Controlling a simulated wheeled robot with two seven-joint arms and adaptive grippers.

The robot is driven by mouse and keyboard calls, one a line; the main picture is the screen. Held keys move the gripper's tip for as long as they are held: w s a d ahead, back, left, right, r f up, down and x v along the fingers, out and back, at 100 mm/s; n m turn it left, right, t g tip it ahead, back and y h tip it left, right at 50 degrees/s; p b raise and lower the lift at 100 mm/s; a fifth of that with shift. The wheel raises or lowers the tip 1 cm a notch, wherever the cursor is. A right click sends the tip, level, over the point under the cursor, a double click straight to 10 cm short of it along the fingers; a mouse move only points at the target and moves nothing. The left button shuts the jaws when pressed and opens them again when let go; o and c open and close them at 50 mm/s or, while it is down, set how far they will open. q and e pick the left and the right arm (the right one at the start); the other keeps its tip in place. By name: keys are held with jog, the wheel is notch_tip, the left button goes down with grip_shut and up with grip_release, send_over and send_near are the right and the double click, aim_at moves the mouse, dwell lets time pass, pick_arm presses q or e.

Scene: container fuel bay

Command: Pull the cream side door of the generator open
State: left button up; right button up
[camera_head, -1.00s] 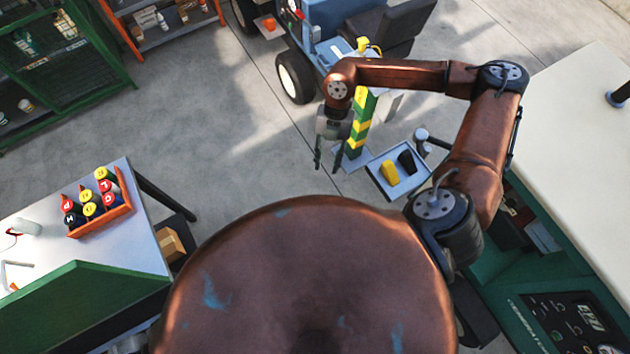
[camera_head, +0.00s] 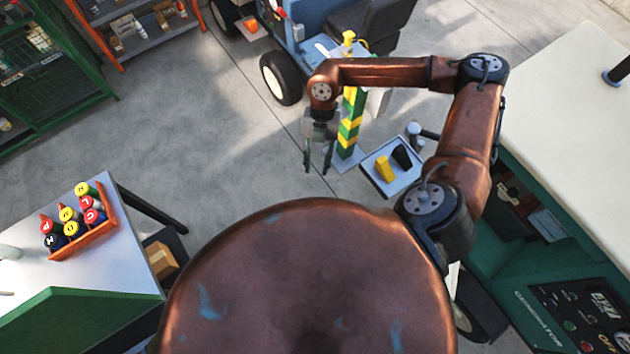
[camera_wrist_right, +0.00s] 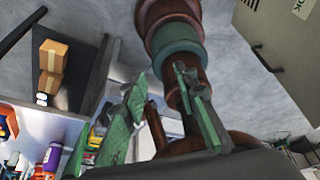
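The generator (camera_head: 545,300) stands at the right in the head view, with a green body, a broad cream top (camera_head: 570,120) and a dark control panel (camera_head: 588,318). In the right wrist view, a cream panel (camera_wrist_right: 285,35) with a dark bar handle (camera_wrist_right: 266,60) shows at the top right. It looks like the side door, but I cannot be sure. My right gripper (camera_head: 318,168) is open and empty over the floor, well left of the generator. Its spread fingers also show in the wrist view (camera_wrist_right: 165,110). My left gripper is out of view.
A yellow-green post (camera_head: 350,125) and a tray (camera_head: 398,180) with yellow and black items are close to my right gripper. A blue cart (camera_head: 320,30) is behind. A table (camera_head: 130,240) with an orange bottle crate (camera_head: 90,238) stands left.

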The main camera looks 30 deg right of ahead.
notch_tip(320, 180, down, 24)
jog(key=s+a+b, duration=0.2)
jog(key=b, duration=1.3)
jog(key=shift+s+f, duration=0.15)
jog(key=shift+s, duration=0.05)
jog(key=shift+c, duration=0.4)
grip_shut()
jog(key=c, duration=0.6)
grip_release()
jog(key=o, duration=0.7)
